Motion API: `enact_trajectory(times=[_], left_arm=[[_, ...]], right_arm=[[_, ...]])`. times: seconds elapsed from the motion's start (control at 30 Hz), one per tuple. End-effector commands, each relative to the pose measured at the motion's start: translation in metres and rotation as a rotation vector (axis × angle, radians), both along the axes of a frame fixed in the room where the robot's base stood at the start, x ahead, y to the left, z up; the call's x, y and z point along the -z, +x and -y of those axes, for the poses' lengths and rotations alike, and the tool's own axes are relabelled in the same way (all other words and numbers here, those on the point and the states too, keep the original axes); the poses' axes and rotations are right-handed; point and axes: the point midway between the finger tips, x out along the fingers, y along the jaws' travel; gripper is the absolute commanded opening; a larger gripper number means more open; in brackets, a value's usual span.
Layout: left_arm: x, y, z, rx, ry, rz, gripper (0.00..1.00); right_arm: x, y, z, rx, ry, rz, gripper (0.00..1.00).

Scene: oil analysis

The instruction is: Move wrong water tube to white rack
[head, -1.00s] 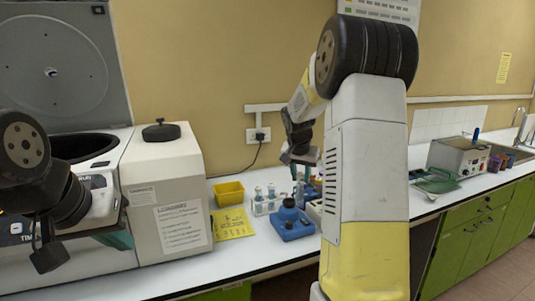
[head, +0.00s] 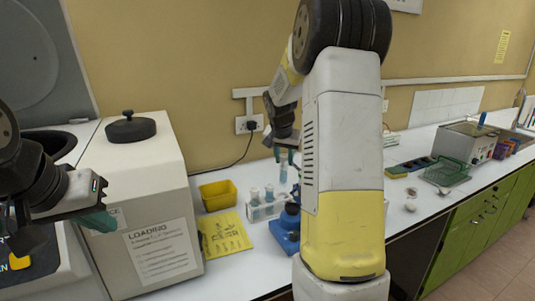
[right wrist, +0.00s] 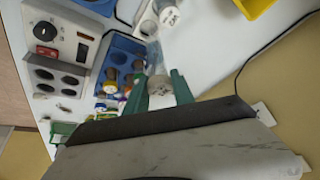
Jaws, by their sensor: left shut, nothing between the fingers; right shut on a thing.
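My right gripper (head: 287,150) is shut on a clear water tube (head: 283,170), held roughly upright above the bench. In the right wrist view the tube (right wrist: 155,55) runs out from between the green fingers (right wrist: 165,90). A white rack (head: 265,210) stands just below and left of the held tube, with tubes (head: 262,192) in it. My left gripper (head: 97,221) is shut and empty, at the left in front of the grey-white machine. My right arm hides part of the bench behind it.
A yellow bin (head: 218,195) and a yellow sheet (head: 225,233) lie left of the rack. A blue device (head: 285,238) stands right of it. The right wrist view shows a blue rack (right wrist: 122,50), colored caps and a dial unit (right wrist: 60,45).

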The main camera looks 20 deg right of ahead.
Motion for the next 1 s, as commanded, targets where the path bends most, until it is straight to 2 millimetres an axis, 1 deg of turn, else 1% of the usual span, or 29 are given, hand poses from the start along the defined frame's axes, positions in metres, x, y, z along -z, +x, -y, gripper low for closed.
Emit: enact_trajectory(times=[0.03,0.2,0.7,0.9,1.0], left_arm=[[0.0,0.0,0.0,0.0,0.0,0.0,0.0],[0.0,0.0,0.0,0.0,0.0,0.0,0.0],[0.0,0.0,0.0,0.0,0.0,-0.001,0.0],[0.0,0.0,0.0,0.0,0.0,-0.001,0.0],[0.0,0.0,0.0,0.0,0.0,-0.001,0.0]], right_arm=[[0.006,-0.001,0.0,0.0,0.0,-0.004,0.0],[0.023,-0.001,0.0,0.001,0.0,-0.003,0.0],[0.073,-0.001,0.0,0.001,-0.001,-0.002,0.0],[0.087,0.0,0.0,0.0,0.0,-0.001,0.0],[0.091,0.0,0.0,0.0,0.0,-0.001,0.0]])
